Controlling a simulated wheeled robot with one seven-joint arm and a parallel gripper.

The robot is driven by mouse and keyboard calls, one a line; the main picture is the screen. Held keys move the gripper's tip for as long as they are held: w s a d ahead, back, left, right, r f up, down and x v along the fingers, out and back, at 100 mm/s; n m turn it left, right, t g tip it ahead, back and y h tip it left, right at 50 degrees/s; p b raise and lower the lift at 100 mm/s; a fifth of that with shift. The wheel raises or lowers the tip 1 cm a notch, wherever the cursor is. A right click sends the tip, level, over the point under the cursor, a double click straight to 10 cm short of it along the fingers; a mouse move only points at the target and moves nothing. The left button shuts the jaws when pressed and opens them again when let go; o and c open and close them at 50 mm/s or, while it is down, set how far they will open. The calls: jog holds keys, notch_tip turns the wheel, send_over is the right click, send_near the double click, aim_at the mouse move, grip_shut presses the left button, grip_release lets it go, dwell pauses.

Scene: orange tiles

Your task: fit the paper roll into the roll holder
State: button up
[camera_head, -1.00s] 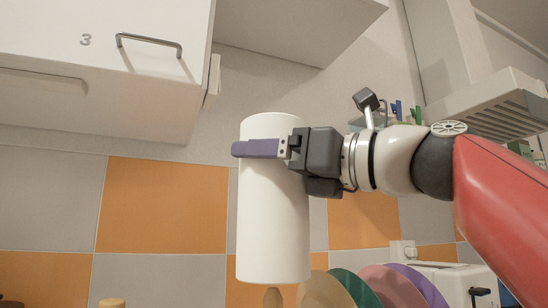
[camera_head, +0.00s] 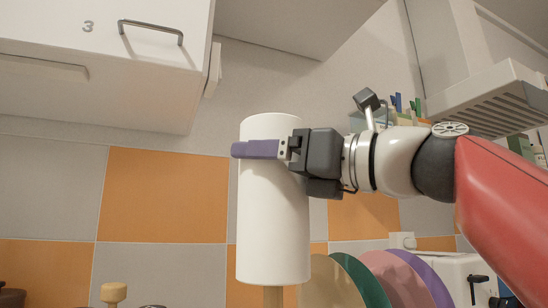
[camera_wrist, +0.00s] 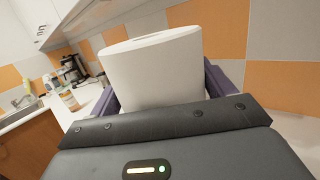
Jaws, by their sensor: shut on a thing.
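A white paper roll (camera_head: 272,220) is upright in my gripper, which is shut around its upper part. One purple finger (camera_head: 258,149) lies across the roll's near side; the far finger is hidden in the head view. In the wrist view the roll (camera_wrist: 155,75) fills the space between both purple fingers. The holder's base is out of view.
Several coloured plates (camera_head: 345,285) stand upright just right of the roll's lower end. A white appliance (camera_head: 462,275) is farther right. A wooden knob (camera_head: 113,292) shows at lower left. White cabinets (camera_head: 100,70) hang above, and the orange and grey tiled wall (camera_head: 165,190) is behind.

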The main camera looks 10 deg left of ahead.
aim_at(282, 307)
jog(key=shift+f+b, duration=6.8)
jog(key=shift+f, duration=2.3)
jog(key=o, duration=1.3)
